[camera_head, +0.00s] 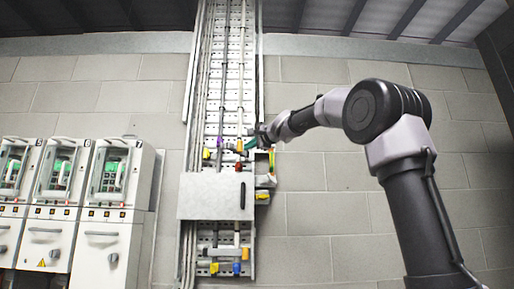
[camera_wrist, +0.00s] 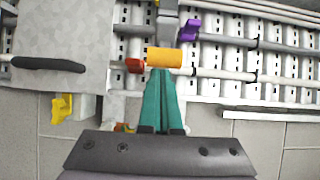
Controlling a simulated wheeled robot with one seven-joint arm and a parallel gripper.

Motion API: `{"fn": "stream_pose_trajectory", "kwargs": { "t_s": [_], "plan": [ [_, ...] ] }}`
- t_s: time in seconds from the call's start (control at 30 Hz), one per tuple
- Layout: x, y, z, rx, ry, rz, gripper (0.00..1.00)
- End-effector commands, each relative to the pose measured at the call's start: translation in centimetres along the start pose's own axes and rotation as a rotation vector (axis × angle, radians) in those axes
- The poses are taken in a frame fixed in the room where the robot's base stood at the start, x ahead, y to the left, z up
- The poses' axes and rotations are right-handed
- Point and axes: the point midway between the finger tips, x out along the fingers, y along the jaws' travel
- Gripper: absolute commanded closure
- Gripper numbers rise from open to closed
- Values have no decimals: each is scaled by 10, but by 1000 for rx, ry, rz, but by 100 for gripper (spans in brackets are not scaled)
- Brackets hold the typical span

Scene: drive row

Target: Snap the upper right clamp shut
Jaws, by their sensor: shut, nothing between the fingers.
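In the wrist view a yellow clamp part (camera_wrist: 178,57) lies across the tips of my gripper (camera_wrist: 160,74), with an orange-red tab (camera_wrist: 135,65) at its left end. The teal fingers are shut together and empty. The tips are against or just short of the yellow part; I cannot tell which. A purple clamp part (camera_wrist: 188,30) stands further back, up and to the right. In the head view my gripper (camera_head: 238,146) reaches in from the right, just above the box door, and partly covers the upper clamps. The purple clamp (camera_head: 206,153) shows to its left.
A grey box door (camera_head: 215,196) with a black handle (camera_wrist: 48,64) is close below the gripper in the head view. Yellow parts (camera_head: 262,195) sit right of it. Lower clamps, one blue (camera_head: 237,269), are below. Cabinets (camera_head: 115,185) stand left; bare wall is right.

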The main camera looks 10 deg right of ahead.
Motion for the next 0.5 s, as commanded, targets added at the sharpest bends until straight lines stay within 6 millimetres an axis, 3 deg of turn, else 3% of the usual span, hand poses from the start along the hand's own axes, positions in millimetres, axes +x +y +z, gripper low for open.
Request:
{"fn": "stream_pose_trajectory", "kwargs": {
  "t_s": [0.5],
  "plan": [
    [48, 0, 53, 0, -6, 0, 100]
  ]
}}
